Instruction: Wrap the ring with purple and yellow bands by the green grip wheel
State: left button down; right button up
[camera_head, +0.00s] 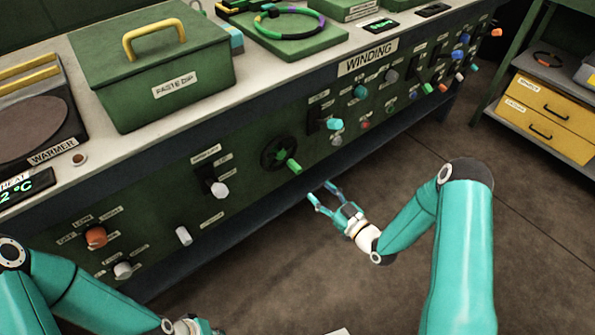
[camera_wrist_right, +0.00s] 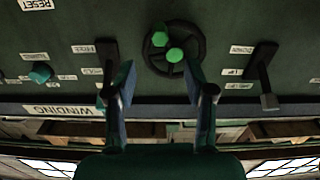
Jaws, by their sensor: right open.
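The ring with purple and yellow bands (camera_head: 290,22) lies on a green winding bed (camera_head: 298,48) on the bench top, at the top of the head view. The green grip wheel is a dark wheel (camera_head: 270,153) with a green grip (camera_head: 293,166) on the front panel; the wheel (camera_wrist_right: 194,42) and its green grip (camera_wrist_right: 175,55) also show in the right wrist view. My right gripper (camera_head: 323,192) is open and empty, just in front of and below the grip, apart from it. My left gripper (camera_head: 195,325) is cut off at the bottom edge, its fingers hidden.
Levers and knobs flank the wheel, including a white-ended lever (camera_head: 218,188) and a cyan-ended lever (camera_head: 334,124). A green paste dip box (camera_head: 150,70) and a warmer (camera_head: 45,120) stand on the bench. Yellow drawers (camera_head: 545,115) are at right.

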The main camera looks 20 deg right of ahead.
aim_at(300, 172)
jog(key=x, duration=1.1)
jog(key=shift+f, duration=0.1)
